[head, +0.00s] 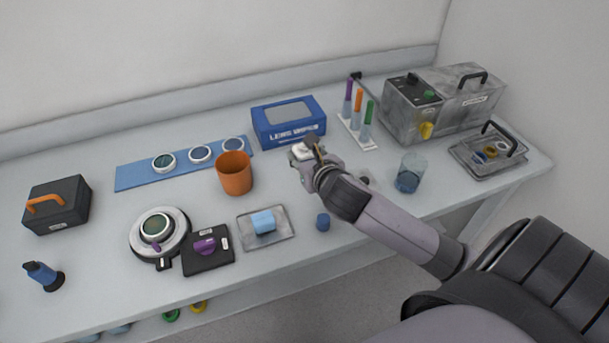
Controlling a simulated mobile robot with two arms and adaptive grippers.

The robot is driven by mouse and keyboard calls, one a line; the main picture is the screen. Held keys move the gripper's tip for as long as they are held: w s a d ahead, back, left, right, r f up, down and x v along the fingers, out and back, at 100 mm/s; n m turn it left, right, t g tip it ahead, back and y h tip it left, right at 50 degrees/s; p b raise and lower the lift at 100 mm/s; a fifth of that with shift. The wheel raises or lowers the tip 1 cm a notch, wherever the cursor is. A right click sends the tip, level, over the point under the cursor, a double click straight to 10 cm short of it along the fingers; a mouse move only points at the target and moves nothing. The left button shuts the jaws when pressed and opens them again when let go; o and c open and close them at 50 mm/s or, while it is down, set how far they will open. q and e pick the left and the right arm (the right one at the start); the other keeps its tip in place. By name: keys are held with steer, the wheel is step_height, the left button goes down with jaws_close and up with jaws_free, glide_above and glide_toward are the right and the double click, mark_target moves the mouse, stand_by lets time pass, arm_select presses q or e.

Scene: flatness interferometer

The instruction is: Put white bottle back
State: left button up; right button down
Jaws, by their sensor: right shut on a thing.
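My right gripper (310,154) reaches in from the lower right over the middle of the bench, just in front of the blue wipes box. It is shut on a small white object (301,149), which looks like the white bottle. The fingers and wrist hide most of it, and I cannot tell whether it touches the bench. My left gripper is not in view.
The orange cup (235,174) stands left of my right gripper. The blue wipes box (289,135) is behind it.

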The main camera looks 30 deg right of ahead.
step_height(320, 180, down, 2)
steer(key=shift+f, duration=0.4)
step_height(320, 180, down, 4)
steer(key=shift+r+b, duration=0.25)
steer(key=shift+b, duration=0.05)
steer(key=shift+f, duration=0.25)
steer(key=c, duration=1.3)
jaws_free()
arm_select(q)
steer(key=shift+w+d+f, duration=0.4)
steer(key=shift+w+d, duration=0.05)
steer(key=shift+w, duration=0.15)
arm_select(e)
steer(key=o, duration=0.3)
